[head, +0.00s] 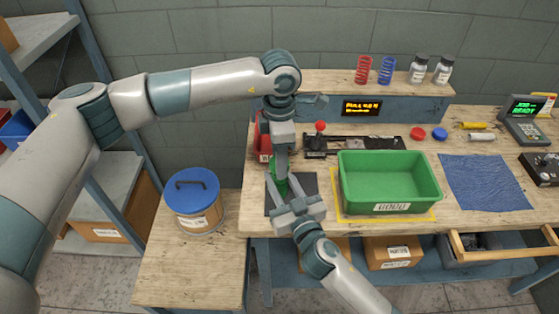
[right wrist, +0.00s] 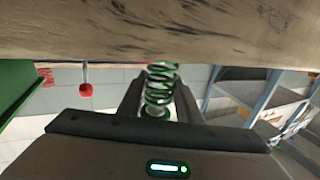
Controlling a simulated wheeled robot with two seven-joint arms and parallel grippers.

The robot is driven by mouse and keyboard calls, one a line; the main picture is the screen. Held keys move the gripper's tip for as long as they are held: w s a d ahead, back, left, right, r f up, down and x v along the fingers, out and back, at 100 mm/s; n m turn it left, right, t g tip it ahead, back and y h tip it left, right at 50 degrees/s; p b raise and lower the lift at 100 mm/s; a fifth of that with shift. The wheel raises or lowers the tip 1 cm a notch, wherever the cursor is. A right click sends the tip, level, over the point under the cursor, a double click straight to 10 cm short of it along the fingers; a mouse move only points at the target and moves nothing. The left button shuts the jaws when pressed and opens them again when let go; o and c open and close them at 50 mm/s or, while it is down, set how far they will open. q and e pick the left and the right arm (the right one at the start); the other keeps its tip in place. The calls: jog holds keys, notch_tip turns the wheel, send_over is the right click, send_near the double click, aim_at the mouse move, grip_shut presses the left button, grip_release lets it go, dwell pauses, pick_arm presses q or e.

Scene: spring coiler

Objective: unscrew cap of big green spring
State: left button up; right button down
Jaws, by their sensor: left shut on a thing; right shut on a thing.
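The big green spring (head: 281,187) is between my two grippers above the dark mat, mostly hidden in the head view. My left gripper (head: 282,168) comes down from above and is shut at the spring's upper part. My right gripper (head: 296,207) reaches up from the front and is shut on the spring. The right wrist view shows the green coils (right wrist: 160,85) between the dark fingers of my right gripper (right wrist: 155,100), with a pale core inside. I cannot make out the cap apart from the spring.
A green bin (head: 390,207) stands close on the right, on a yellow-edged area. The dark mat (head: 309,184) lies under the grippers. A red-knobbed lever device (head: 350,143) is behind. A blue-lidded bucket (head: 194,200) stands at left. A blue cloth (head: 486,183) lies at right.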

pick_arm(q)
jog(key=shift+r, duration=0.45)
jog(key=shift+r, duration=1.9)
send_over(302, 184)
notch_tip(302, 184, down, 4)
jog(key=f, duration=0.1)
jog(key=shift+r, duration=0.25)
jog(key=shift+f, duration=3.15)
jog(key=shift+f, duration=1.85)
